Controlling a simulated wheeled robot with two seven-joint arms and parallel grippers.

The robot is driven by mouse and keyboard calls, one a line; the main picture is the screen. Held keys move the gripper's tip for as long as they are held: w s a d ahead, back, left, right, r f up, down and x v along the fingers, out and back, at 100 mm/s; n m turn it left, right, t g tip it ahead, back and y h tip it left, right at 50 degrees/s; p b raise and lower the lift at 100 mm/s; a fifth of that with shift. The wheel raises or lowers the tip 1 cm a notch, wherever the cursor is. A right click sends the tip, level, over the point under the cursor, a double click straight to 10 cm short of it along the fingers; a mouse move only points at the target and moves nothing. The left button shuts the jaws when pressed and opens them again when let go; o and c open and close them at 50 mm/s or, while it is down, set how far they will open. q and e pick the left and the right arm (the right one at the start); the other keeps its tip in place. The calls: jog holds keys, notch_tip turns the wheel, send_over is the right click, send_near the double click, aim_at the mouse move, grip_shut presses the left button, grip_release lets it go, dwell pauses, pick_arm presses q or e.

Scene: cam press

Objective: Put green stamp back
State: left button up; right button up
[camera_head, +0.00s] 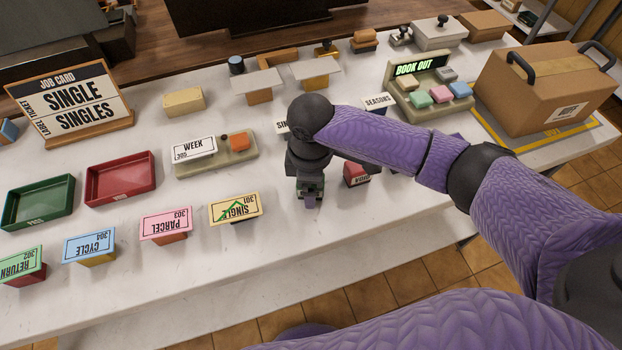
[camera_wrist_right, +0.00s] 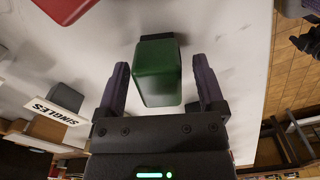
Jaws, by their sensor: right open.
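A green stamp (camera_wrist_right: 158,75) with a dark base stands on the white counter in the right wrist view. It sits between the two spread fingers of my right gripper (camera_wrist_right: 160,92), with a visible gap on each side. In the head view my right gripper (camera_head: 310,192) points down at the middle of the counter, and the gripper and wrist mostly hide the green stamp there. My left gripper is not in view.
A red stamp (camera_head: 354,174) stands close to the right of my gripper. A SINGLE card block (camera_head: 236,207) is to its left. The stamp pad with the WEEK card (camera_head: 215,157), the red tray (camera_head: 121,178) and the green tray (camera_head: 38,202) are farther left. The BOOK OUT rack (camera_head: 428,88) is right.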

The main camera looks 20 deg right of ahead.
notch_tip(320, 180, up, 11)
jog(key=p, duration=0.4)
jog(key=shift+r, duration=0.65)
dwell(0.5)
